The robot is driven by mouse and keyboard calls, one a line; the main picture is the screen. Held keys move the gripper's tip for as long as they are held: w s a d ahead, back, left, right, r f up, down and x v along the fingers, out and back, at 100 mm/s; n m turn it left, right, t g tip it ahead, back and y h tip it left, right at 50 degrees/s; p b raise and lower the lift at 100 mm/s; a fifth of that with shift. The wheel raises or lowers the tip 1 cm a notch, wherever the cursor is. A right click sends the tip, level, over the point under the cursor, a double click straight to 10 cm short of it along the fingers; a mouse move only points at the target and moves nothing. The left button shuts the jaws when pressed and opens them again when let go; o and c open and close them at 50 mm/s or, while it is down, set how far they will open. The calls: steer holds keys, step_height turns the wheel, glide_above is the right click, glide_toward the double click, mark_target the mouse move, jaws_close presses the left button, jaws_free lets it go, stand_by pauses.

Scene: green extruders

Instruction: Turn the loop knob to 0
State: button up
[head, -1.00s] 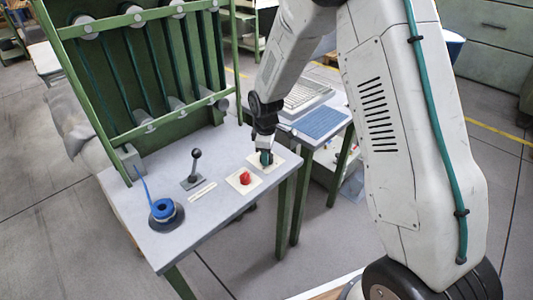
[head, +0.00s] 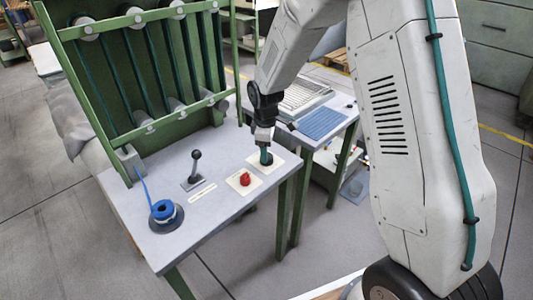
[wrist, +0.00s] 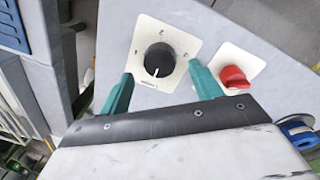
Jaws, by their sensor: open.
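A black round knob (wrist: 159,60) sits on a white square plate (wrist: 150,32) in the wrist view. Its white pointer line points down in the picture, toward my palm. Small marks are printed around it, too small to read surely. My gripper (wrist: 162,77) is open, its two teal fingers apart on either side of the knob's lower edge, with nothing between them gripped. In the head view my gripper (head: 265,154) is just above the knob (head: 267,162), which it partly covers. I cannot tell which knob is labelled loop.
A red knob (wrist: 233,77) on its own white plate is beside the black one; it also shows in the head view (head: 245,178). A black lever (head: 194,168) and a blue spool (head: 163,210) stand farther left on the grey table (head: 215,220). A green frame (head: 140,75) rises behind.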

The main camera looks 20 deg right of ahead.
step_height(320, 180, up, 5)
steer(key=shift+s+f, duration=0.1)
steer(key=shift+f, duration=0.05)
steer(key=shift+a, duration=0.1)
stand_by(0.3)
steer(key=shift+s+m, duration=0.15)
steer(key=shift+m, duration=0.15)
steer(key=s+d+r+m, duration=0.1)
steer(key=s+r+m, duration=0.2)
steer(key=s, duration=0.9)
steer(key=s+d+r+m, duration=0.1)
steer(key=s+r+m, duration=0.3)
steer(key=s+r, duration=0.6)
steer(key=s+d+r+m, duration=0.1)
steer(key=s+r+m, duration=0.3)
steer(key=s, duration=0.9)
steer(key=shift+s+d+r+t, duration=0.3)
steer(key=shift+d+r+t, duration=0.1)
steer(key=shift+r, duration=1.2)
